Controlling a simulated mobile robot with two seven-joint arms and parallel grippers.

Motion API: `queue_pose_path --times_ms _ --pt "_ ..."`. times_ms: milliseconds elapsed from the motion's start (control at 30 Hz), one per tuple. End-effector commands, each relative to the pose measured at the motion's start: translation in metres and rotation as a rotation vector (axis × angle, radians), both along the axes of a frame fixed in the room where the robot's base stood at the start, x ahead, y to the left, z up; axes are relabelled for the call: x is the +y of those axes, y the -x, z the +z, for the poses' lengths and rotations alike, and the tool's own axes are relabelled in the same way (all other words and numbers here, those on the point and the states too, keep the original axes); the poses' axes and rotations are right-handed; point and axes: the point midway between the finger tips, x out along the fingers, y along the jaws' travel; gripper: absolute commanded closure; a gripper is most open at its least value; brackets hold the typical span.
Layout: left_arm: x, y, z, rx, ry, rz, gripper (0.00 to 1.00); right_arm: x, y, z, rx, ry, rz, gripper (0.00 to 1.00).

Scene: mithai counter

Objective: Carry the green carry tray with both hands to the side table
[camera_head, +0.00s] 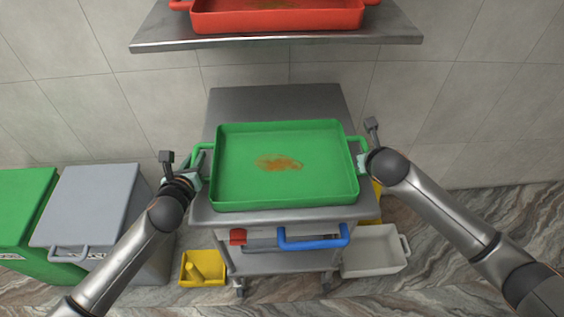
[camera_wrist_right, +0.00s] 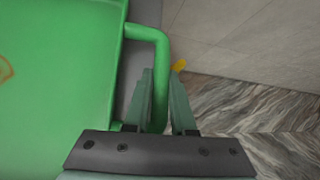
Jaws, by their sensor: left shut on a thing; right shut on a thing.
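The green carry tray (camera_head: 240,187) is in the middle of the head view, over a grey metal table (camera_head: 275,102). I cannot tell whether it touches the tabletop. An orange-brown stain marks its floor. My left gripper (camera_head: 199,172) is shut on the tray's left handle (camera_head: 203,147). My right gripper (camera_head: 362,162) is shut on the right handle. In the right wrist view, the right fingers (camera_wrist_right: 160,100) stand on both sides of the green handle (camera_wrist_right: 150,33), and part of the green tray (camera_wrist_right: 60,80) fills the left.
A red tray (camera_head: 275,20) sits on a metal shelf (camera_head: 150,40) above. Grey (camera_head: 95,205) and green (camera_head: 22,205) bins stand at left. A yellow container (camera_head: 203,270) and a white container (camera_head: 375,255) are low beside the table. A blue handle (camera_head: 314,240) shows at its front.

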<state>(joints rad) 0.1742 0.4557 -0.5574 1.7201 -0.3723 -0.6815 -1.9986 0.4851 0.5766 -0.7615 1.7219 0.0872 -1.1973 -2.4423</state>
Motion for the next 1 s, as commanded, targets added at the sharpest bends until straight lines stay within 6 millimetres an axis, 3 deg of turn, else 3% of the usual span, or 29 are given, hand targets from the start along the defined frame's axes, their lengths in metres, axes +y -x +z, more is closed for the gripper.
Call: queue_pose_path --times_ms 267,733,1000 --pt "0.0 0.0 0.006 -0.002 0.0 0.0 1.0 0.0 0.0 0.006 -0.002 0.0 0.0 1.0" --pt "0.0 0.0 0.047 -0.002 0.0 0.0 1.0 0.0 0.0 0.047 -0.002 0.0 0.0 1.0" --pt "0.0 0.0 0.051 -0.002 0.0 0.0 1.0 0.0 0.0 0.051 -0.002 0.0 0.0 1.0"
